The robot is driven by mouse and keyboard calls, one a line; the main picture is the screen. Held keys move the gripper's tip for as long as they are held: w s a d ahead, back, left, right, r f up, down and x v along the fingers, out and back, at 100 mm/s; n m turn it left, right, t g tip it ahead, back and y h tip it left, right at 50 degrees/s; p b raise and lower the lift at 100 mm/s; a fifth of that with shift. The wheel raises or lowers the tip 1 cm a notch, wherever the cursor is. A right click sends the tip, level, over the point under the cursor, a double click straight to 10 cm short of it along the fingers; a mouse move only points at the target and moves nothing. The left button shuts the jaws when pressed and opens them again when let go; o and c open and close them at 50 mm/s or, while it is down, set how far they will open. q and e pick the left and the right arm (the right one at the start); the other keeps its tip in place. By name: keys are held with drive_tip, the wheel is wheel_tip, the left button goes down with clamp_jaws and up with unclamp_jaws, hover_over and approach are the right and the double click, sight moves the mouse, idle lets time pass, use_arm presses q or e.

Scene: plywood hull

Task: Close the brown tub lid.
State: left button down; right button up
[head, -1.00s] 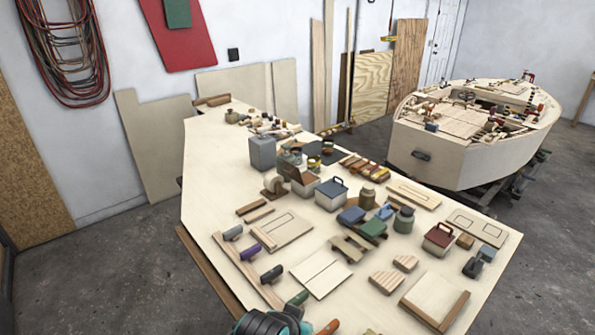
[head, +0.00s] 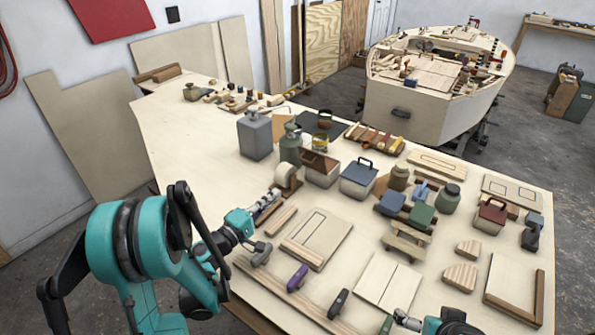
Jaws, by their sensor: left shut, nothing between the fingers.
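The brown-lidded tub (head: 322,178) is a pale box on the workbench, left of a similar tub with a blue lid. Its brown lid (head: 318,159) looks raised at an angle, though its exact tilt is hard to tell. My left gripper (head: 275,195) is shut and empty, over the bench to the lower left of the tub and apart from it. My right gripper (head: 402,317) shows only partly at the bottom edge, far from the tub; its fingers are too small to read.
A tape roll (head: 287,176) stands between my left gripper and the tub. A blue-lidded tub (head: 359,180) is close on the right, a grey-green bottle (head: 291,146) behind. A grey canister (head: 255,136) stands further left. Bare bench lies left of the canister.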

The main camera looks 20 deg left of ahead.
use_arm(q)
drive_tip(key=b, duration=0.3)
approach(305, 161)
drive_tip(key=x, duration=0.6)
drive_tip(key=shift+w+f+n+t, duration=0.25)
drive_tip(key=shift+w+n+t, duration=0.05)
drive_tip(key=shift+w, duration=0.1)
use_arm(e)
wheel_tip(305, 161, down, 3)
drive_tip(key=shift+d+r, duration=0.15)
drive_tip(key=shift+r, duration=0.05)
use_arm(q)
drive_tip(key=shift+d+r+y+p, duration=0.1)
drive_tip(key=shift+d+y+p, duration=0.05)
drive_tip(key=shift+y+p, duration=0.2)
use_arm(e)
drive_tip(key=shift+r, duration=0.1)
use_arm(q)
drive_tip(key=shift+w+d+r+g+p, duration=0.1)
drive_tip(key=shift+w+r+g+p, duration=0.2)
drive_tip(key=shift+p, duration=0.35)
use_arm(e)
drive_tip(key=shift+r, duration=0.65)
